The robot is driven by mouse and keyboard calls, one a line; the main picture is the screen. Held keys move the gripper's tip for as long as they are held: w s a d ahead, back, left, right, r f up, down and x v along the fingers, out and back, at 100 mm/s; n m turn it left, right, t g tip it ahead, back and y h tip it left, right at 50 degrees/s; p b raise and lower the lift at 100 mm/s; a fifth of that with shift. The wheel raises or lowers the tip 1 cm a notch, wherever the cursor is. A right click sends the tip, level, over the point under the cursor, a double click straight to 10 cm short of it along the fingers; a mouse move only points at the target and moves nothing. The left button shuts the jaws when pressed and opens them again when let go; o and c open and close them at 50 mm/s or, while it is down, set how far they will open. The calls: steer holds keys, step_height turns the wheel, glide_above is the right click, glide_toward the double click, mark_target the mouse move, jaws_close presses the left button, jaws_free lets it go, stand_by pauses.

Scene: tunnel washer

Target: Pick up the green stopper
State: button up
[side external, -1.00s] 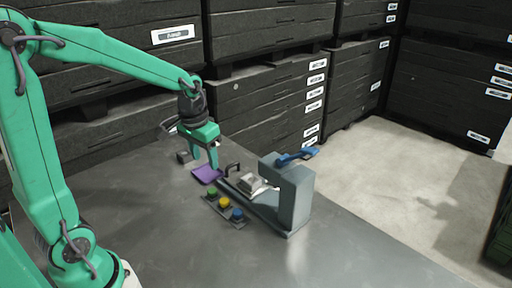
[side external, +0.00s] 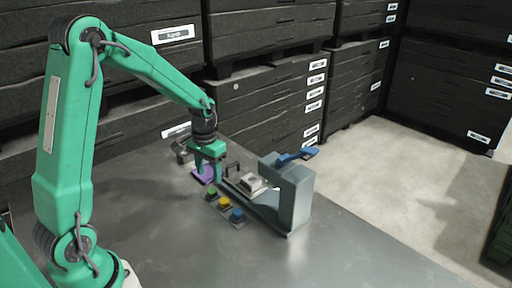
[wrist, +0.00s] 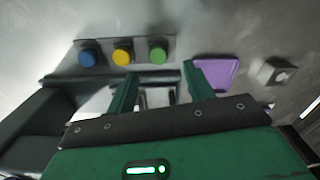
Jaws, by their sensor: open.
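The green stopper (side external: 212,191) sits at the left end of a small grey rack (side external: 225,209), beside a yellow stopper (side external: 224,202) and a blue stopper (side external: 237,215). In the wrist view the green stopper (wrist: 158,50) is the rightmost of the row, apart from my fingers. My gripper (side external: 208,179) is open and points down, just above and behind the green stopper in the side view. In the wrist view my gripper (wrist: 160,85) has its two green fingers spread, with nothing held between them.
A purple pad (wrist: 215,72) lies close to the right finger in the wrist view. A grey machine (side external: 290,195) with a blue lever (side external: 297,156) stands to the right of the rack in the side view. A small dark block (wrist: 272,71) lies beyond the pad. The table front is clear.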

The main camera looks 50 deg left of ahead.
mark_target(211, 191)
steer(key=shift+f, duration=0.5)
steer(key=shift+d+f, duration=0.2)
steer(key=shift+f, duration=2.4)
steer(key=c, duration=1.1)
steer(key=shift+o, duration=0.2)
steer(key=shift+r, duration=0.15)
